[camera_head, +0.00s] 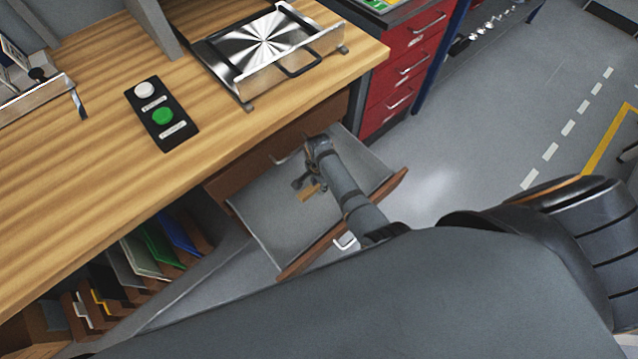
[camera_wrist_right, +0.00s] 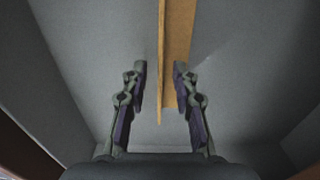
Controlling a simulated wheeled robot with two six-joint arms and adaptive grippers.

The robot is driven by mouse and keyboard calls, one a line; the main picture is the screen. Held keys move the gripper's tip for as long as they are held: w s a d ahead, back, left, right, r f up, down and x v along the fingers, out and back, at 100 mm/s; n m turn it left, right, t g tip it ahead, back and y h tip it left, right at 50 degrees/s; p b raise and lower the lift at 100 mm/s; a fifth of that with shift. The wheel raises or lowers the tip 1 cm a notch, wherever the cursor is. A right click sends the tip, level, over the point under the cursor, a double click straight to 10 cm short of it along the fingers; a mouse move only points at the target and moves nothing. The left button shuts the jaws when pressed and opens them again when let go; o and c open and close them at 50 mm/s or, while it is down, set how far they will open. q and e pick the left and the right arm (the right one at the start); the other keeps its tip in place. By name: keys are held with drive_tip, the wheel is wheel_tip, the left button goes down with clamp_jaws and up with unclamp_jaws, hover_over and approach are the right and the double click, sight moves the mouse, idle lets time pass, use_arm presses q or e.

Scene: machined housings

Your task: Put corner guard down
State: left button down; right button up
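The corner guard (camera_wrist_right: 177,50) is a long tan angled strip. In the head view its small tan end (camera_head: 310,193) shows inside the open drawer (camera_head: 265,215). My right gripper (camera_head: 303,184) reaches down into this drawer. In the right wrist view the fingers (camera_wrist_right: 160,85) stand apart, with one edge of the guard between them. A clear gap shows between the left finger and the guard. The right finger overlaps the guard in the picture; I cannot tell whether it touches. My left gripper is not in view.
The wooden bench top (camera_head: 60,180) lies above the drawer. It carries a button panel (camera_head: 162,114) and a metal fixture (camera_head: 270,50). Red drawers (camera_head: 405,65) stand to the right. Upright folders (camera_head: 150,250) fill a rack below the bench. The floor at right is open.

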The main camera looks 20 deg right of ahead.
wheel_tip(320, 180, up, 12)
drive_tip(key=p, duration=0.2)
drive_tip(key=shift+r+p, duration=0.15)
drive_tip(key=shift+p, duration=0.25)
